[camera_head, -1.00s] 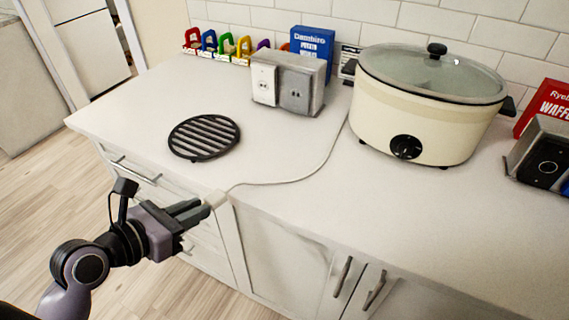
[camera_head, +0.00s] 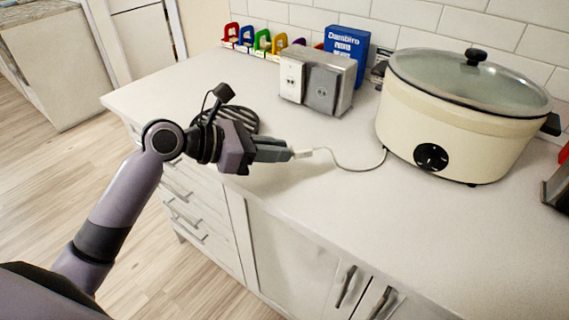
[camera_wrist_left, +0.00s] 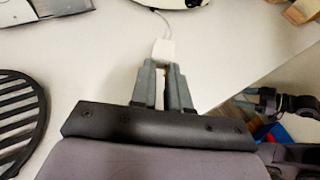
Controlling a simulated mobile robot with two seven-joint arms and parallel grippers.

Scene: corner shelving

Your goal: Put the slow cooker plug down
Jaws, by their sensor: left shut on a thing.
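My left gripper (camera_head: 284,151) is shut on the white slow cooker plug (camera_head: 302,153), over the countertop near its front edge. In the left wrist view the plug (camera_wrist_left: 164,50) sits between the fingertips of my left gripper (camera_wrist_left: 163,72). A pale cord (camera_head: 345,166) runs from the plug to the cream slow cooker (camera_head: 450,120), which stands on the counter at the right with a glass lid. I cannot tell whether the plug touches the counter. My right gripper is not clearly seen in the head view; in the left wrist view part of another arm (camera_wrist_left: 270,100) shows at the right.
A metal outlet box (camera_head: 318,82) and a blue box (camera_head: 345,55) stand at the back. A black slatted trivet (camera_head: 240,115) lies partly behind my left gripper. Coloured holders (camera_head: 262,42) line the wall. The counter (camera_head: 320,205) in front of the cooker is clear.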

